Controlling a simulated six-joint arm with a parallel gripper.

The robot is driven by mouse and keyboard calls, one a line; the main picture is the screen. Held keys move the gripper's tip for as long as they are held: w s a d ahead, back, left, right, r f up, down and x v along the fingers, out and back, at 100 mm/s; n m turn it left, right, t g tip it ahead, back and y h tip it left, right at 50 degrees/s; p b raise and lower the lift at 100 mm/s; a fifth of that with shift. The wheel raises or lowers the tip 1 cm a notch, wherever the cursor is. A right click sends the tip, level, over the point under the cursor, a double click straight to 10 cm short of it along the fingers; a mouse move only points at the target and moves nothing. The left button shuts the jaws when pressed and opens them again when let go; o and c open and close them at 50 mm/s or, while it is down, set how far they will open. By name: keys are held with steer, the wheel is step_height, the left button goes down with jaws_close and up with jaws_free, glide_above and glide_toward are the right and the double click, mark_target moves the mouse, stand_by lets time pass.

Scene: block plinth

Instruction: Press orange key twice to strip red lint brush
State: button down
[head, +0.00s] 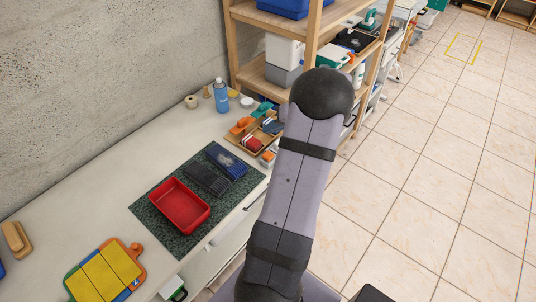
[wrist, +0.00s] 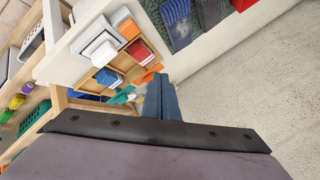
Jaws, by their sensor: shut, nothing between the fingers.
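A wooden tray (head: 262,148) at the right end of the counter holds a red piece (head: 253,144) and a blue piece (head: 273,128). Both show in the wrist view, the red piece (wrist: 137,50) above and right of the blue piece (wrist: 108,77). A white block with an orange top (wrist: 128,28) stands by the tray's edge; its orange top also shows in the head view (head: 267,156). Which orange part is the key is unclear. My gripper (wrist: 161,84) is shut and empty, apart from these things in the picture. My arm hides it in the head view.
Another orange piece (head: 241,125) lies by the tray. A red bin (head: 179,205) and dark ribbed trays (head: 208,178) sit on a green speckled mat (head: 150,216). A blue bottle (head: 221,96) stands near the wall. A wooden shelf (head: 232,45) rises behind.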

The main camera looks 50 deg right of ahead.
steer(key=shift+n, duration=0.3)
steer(key=shift+f, duration=0.1)
steer(key=b, duration=0.2)
glide_above(271, 156)
step_height(271, 156, down, 7)
steer(key=shift+r, duration=0.1)
steer(key=f+b, duration=0.2)
steer(key=shift+b, duration=0.35)
steer(key=shift+f+b, duration=1.2)
steer(key=shift+b, duration=0.8)
stand_by(3.1)
steer(key=shift+r, duration=0.15)
steer(key=shift+r+p, duration=0.5)
steer(key=shift+r, duration=0.6)
